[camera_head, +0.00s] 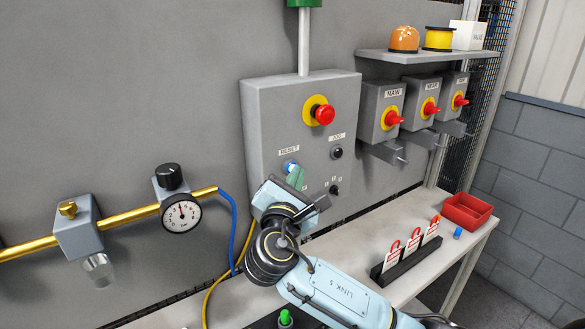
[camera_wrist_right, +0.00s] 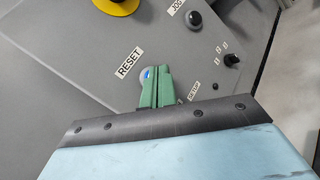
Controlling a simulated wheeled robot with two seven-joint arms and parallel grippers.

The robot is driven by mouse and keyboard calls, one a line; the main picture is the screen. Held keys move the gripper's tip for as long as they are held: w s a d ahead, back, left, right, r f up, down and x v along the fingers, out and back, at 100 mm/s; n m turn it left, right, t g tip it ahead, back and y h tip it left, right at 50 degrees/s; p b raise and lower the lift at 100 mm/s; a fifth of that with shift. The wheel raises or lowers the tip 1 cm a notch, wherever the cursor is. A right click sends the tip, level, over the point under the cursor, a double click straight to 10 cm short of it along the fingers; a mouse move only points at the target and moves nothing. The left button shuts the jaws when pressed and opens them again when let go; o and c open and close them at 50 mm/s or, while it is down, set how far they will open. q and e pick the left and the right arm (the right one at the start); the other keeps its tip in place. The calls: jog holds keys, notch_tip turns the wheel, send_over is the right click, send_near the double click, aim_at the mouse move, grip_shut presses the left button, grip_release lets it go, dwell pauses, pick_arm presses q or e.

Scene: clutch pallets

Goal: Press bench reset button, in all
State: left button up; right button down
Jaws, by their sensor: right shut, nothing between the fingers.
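The grey control box (camera_head: 262,110) is on the wall and carries the blue reset button (camera_head: 290,166) under a RESET label (camera_head: 289,150). In the right wrist view the button (camera_wrist_right: 147,73) shows only as a small blue patch, mostly hidden behind the fingertips. My right gripper (camera_head: 295,178) is shut and empty, its green fingers at the button. The shut fingers also show in the right wrist view (camera_wrist_right: 156,86). I cannot tell whether they touch the button or how far it is pressed in. My left gripper is not in view.
A red emergency button (camera_head: 324,115) and a black JOG button (camera_head: 336,152) are on the same box. Red-handled switches (camera_head: 392,119) are to the right. The bench (camera_head: 400,278) below holds lockout tags (camera_head: 411,247) and a red bin (camera_head: 466,209). A pressure gauge (camera_head: 181,214) is left.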

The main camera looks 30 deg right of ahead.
jog(key=shift+w, duration=0.25)
jog(key=shift+s, duration=0.15)
dwell(0.4)
jog(key=shift+s+d+p, duration=0.1)
jog(key=shift+s+p, duration=0.55)
jog(key=shift+s, duration=0.1)
jog(key=s+p, duration=0.2)
jog(key=s, duration=0.3)
jog(key=shift+d, duration=0.15)
dwell(0.6)
